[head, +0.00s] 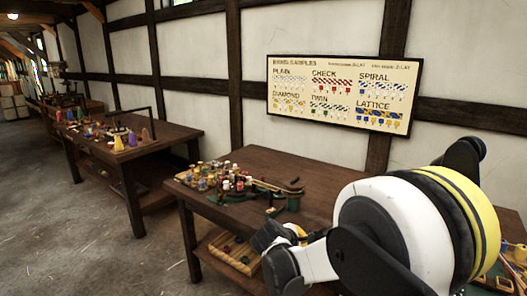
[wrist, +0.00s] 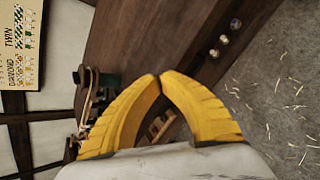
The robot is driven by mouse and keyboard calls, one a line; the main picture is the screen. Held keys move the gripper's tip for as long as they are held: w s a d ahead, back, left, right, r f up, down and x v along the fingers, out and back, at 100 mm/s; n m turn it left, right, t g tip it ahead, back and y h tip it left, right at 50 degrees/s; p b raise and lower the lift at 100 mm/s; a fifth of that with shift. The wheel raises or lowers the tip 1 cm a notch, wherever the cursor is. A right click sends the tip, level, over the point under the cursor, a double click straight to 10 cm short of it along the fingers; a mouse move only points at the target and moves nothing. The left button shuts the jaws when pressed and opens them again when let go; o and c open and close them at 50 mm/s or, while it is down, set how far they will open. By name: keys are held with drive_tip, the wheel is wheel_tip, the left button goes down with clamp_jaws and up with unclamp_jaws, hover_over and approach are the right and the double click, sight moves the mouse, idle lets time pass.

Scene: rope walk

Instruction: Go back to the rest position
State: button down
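My gripper (wrist: 158,76) shows in the wrist view with its two yellow fingers curved inward and their tips meeting. Nothing shows between the tips. In the head view my arm reaches over the near end of the wooden workbench (head: 316,183), and the arm hides most of the gripper there. In the wrist view the dark wooden bench top (wrist: 185,45) lies beyond the fingers. The task line names no object to handle.
Several small coloured spools (head: 222,178) and a green-based device (head: 288,200) stand on the near bench. A second bench (head: 170,134) with coloured cones stands at left. A sample board (head: 340,92) hangs on the wall. Straw-strewn floor (head: 95,235) is open at front left.

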drive_tip(key=s+d+r+m+y, duration=0.1)
drive_tip(key=s+d+r+m, duration=0.15)
drive_tip(key=s, duration=0.25)
drive_tip(key=s+d+r+m+g+y, duration=0.1)
drive_tip(key=s+d+r+m, duration=0.1)
drive_tip(key=s+r+m, duration=0.3)
drive_tip(key=s+d+r+m+y, duration=0.1)
drive_tip(key=s+d+r+m, duration=0.15)
drive_tip(key=s, duration=0.35)
drive_tip(key=s+m+y, duration=0.3)
drive_tip(key=s+m, duration=0.5)
drive_tip(key=s, duration=0.9)
drive_tip(key=shift+s+a+f+m, duration=0.15)
drive_tip(key=shift+s+a+m, duration=0.25)
drive_tip(key=shift+a, duration=0.05)
